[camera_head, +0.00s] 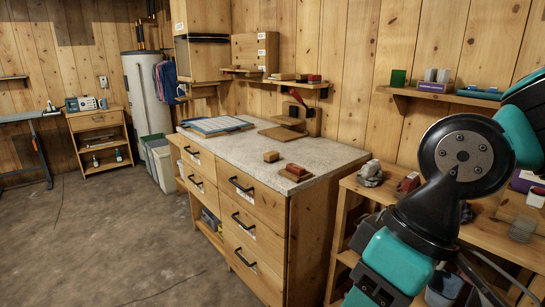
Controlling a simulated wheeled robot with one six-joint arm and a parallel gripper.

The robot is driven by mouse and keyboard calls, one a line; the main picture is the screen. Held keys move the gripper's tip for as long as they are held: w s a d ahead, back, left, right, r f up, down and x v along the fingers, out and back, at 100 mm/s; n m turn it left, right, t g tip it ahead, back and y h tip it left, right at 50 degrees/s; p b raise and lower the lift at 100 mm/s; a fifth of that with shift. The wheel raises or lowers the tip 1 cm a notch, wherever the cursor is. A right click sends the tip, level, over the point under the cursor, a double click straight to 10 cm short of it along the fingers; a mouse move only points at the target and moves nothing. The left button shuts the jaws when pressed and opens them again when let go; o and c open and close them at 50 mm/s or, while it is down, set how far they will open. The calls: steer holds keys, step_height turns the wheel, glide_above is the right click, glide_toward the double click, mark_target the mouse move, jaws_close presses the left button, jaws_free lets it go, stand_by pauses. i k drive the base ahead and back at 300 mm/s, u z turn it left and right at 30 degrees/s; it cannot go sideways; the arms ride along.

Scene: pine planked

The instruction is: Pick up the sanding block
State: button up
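Two small blocks lie near the right end of the grey speckled worktop (330,160) of a wooden drawer cabinet. One is a plain light-brown block (271,156). The other is a dark block with a reddish top (296,169), resting on a small flat wooden piece (293,177) near the front right corner. Either may be the sanding block; I cannot tell which at this size. My teal and black arm fills the right side of the view, apart from both blocks. I cannot make out my gripper's fingers in this view.
A blue-and-white flat item (215,126) and wooden boards (283,133) lie farther back on the worktop. A lower wooden bench (345,184) with a crumpled grey item (371,172) and a red item (408,182) stands right. The floor (110,240) in front left is open.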

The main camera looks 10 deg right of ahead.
mark_target(271, 156)
steer(key=u, duration=0.5)
steer(key=i, duration=2.15)
steer(key=z, duration=0.7)
steer(key=i, duration=0.35)
steer(key=z, duration=0.3)
